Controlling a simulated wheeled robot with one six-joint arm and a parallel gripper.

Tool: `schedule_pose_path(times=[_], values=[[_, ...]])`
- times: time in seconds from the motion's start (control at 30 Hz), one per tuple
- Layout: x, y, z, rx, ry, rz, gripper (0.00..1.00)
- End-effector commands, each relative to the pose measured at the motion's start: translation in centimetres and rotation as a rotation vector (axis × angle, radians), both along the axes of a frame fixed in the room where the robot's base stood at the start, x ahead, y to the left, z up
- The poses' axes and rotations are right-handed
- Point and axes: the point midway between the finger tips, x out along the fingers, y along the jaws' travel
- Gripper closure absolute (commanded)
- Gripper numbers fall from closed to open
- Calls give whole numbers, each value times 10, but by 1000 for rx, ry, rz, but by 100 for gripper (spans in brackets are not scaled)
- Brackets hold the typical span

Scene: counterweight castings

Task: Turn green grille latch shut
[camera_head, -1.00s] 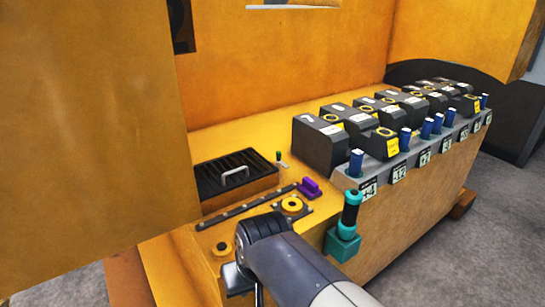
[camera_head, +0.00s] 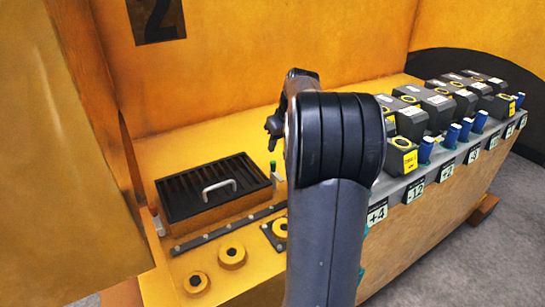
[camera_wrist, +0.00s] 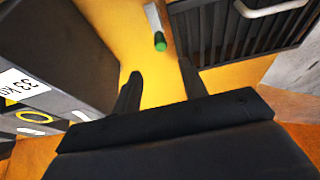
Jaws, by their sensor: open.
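The green-tipped grille latch (camera_head: 273,169) is a small pale lever at the right side of the black slatted grille (camera_head: 187,207). In the wrist view the green tip (camera_wrist: 160,42) lies just beyond my fingertips, and its pale lever runs beside the grille's edge (camera_wrist: 190,55), not across it. My gripper (camera_wrist: 160,69) is open and empty, with the green tip roughly in line with the gap between its fingers. The fingers look apart from the latch.
A red-tipped latch (camera_head: 153,209) stands at the grille's left. The grille has a grey handle (camera_head: 219,190). A dark casting marked 33 (camera_wrist: 45,70) stands close on the left in the wrist view. Yellow round bosses (camera_head: 231,256) are in front; several castings (camera_head: 435,105) stand right.

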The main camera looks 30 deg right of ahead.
Motion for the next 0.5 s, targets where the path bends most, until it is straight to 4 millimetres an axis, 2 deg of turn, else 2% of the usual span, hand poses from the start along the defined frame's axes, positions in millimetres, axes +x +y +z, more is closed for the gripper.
schedule_pose_path(times=[0.13, 0.5], values=[[7, 0, -16, 2, 3, 1, 59], [32, -1, -78, 3, 3, 0, 59]])
